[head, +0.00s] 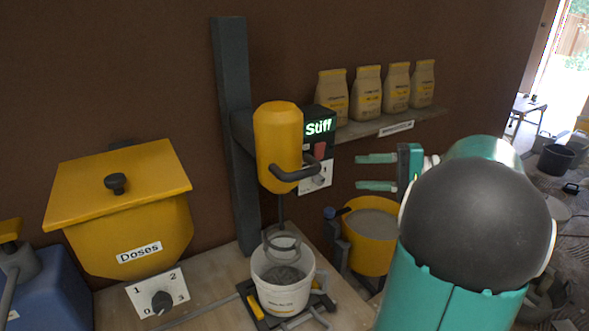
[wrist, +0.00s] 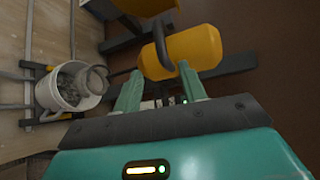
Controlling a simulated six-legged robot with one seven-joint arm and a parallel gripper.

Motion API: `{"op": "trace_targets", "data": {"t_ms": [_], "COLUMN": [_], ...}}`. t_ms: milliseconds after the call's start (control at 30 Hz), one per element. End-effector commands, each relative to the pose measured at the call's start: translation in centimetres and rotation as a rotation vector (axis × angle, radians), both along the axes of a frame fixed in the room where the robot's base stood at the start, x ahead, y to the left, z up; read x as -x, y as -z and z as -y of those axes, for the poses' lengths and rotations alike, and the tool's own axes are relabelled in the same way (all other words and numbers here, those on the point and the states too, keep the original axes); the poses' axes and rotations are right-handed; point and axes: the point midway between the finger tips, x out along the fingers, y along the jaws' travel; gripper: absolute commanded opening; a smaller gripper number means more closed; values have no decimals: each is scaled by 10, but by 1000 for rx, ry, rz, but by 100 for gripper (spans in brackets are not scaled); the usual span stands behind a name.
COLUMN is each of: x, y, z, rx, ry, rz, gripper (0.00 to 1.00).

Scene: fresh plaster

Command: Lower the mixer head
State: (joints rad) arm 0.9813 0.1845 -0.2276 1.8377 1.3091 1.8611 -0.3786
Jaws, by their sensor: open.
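The yellow mixer head (head: 278,145) sits on a dark upright post (head: 236,130), with a dark curved handle (head: 297,172) on its front. Its shaft and ring-shaped paddle (head: 281,243) hang down at the mouth of a white bucket (head: 283,290) with grey material in it. My gripper (head: 375,172) is open and empty to the right of the handle, with its fingers pointing left. In the wrist view, the fingers of my gripper (wrist: 161,88) are spread, with the mixer head (wrist: 180,52) and its handle (wrist: 162,45) beyond them. The handle is not between the fingers.
A control box reading "Stiff" (head: 319,127) is behind the mixer head. A yellow hopper marked "Doses" (head: 120,220) and a dial (head: 160,300) are at left. A shelf (head: 400,122) holds several bags. A yellow bucket (head: 370,250) stands below my gripper.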

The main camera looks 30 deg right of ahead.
Motion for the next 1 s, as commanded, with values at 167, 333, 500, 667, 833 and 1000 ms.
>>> {"op": "trace_targets", "data": {"t_ms": [167,333,500,667,833,1000], "x": [-4,-25,-50,-74,-92,-98], "y": [1,5,10,14,17,18], "z": [-8,-28,-50,-70,-84,-89], "rx": [1,0,1,0,0,0], "ry": [6,7,6,4,4,5], "rz": [4,3,2,1,1,1], "gripper": [41,41,41,41,41,41]}}
